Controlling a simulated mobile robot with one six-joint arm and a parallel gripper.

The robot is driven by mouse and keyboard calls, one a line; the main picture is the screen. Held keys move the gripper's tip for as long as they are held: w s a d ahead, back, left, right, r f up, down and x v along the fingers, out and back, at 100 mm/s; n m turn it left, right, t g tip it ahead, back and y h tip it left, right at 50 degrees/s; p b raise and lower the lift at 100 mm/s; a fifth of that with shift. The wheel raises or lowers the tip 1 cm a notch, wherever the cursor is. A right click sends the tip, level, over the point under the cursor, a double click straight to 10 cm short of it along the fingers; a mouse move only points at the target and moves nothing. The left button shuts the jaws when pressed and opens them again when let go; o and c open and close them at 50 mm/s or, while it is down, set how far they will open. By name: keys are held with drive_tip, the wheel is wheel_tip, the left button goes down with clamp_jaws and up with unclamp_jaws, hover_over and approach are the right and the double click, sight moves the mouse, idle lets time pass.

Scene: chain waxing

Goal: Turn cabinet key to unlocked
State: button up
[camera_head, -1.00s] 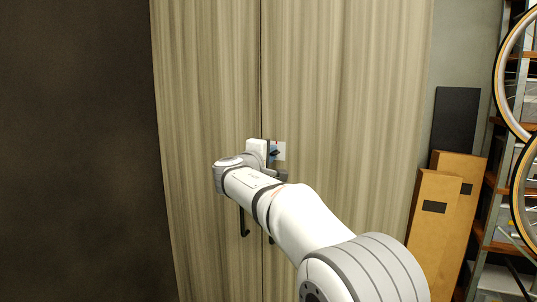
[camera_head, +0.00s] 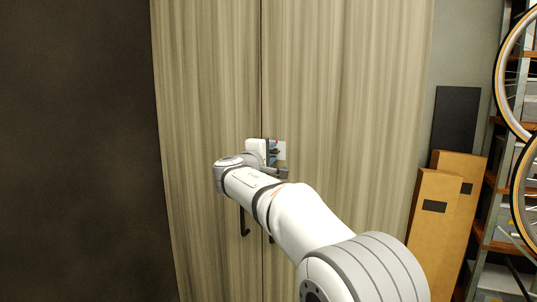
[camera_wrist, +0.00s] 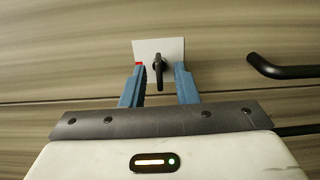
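The black cabinet key (camera_wrist: 158,68) sits in a pale square lock plate (camera_wrist: 172,47) on the wooden cabinet door. The key's bow lies nearly vertical in the wrist view. A small red mark (camera_wrist: 139,63) is at the plate's left edge, by the left fingertip. My gripper (camera_wrist: 160,72) is open, with one blue finger on each side of the key and a visible gap to it on both sides. In the head view the plate (camera_head: 282,150) is partly hidden behind my gripper (camera_head: 272,153), and the key cannot be made out.
The cabinet (camera_head: 345,90) has a seam between its two doors. A black handle (camera_wrist: 285,71) stands to the right of the plate in the wrist view. Brown boxes (camera_head: 432,225), a dark panel (camera_head: 457,115) and a shelf with wheels (camera_head: 515,75) are at the right.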

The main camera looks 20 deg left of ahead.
drive_tip(key=s+b, duration=0.2)
drive_tip(key=s, duration=0.5)
drive_tip(key=shift+s+a, duration=0.3)
drive_tip(key=shift+s, duration=0.05)
drive_tip(key=s+d+f+m+g+h+p, duration=0.1)
drive_tip(key=d+f+m+g+h, duration=0.2)
drive_tip(key=d, duration=1)
drive_tip(key=s+d+f+m+g+h+p, duration=0.15)
drive_tip(key=d+f+m+g, duration=0.35)
drive_tip(key=d, duration=0.8)
drive_tip(key=s+d+f+m+g+y+p, duration=0.1)
drive_tip(key=s+d+f+m+g, duration=0.1)
drive_tip(key=s+d+f, duration=0.35)
drive_tip(key=s+d+f+m+g+y, duration=0.1)
drive_tip(key=s+d+f+g, duration=0.15)
drive_tip(key=s+d, duration=0.45)
drive_tip(key=s+d+f+m+g+y+p, duration=0.1)
drive_tip(key=s+d+f+m+y, duration=0.1)
drive_tip(key=s, duration=0.6)
drive_tip(key=s+d+f+m+g+y+p, duration=0.1)
drive_tip(key=s+d+f+m+g, duration=0.1)
drive_tip(key=s+f+m, duration=0.2)
drive_tip(key=s+f, duration=0.2)
drive_tip(key=s, duration=0.1)
drive_tip(key=shift+s+f+y, duration=0.25)
drive_tip(key=shift+s+y, duration=0.1)
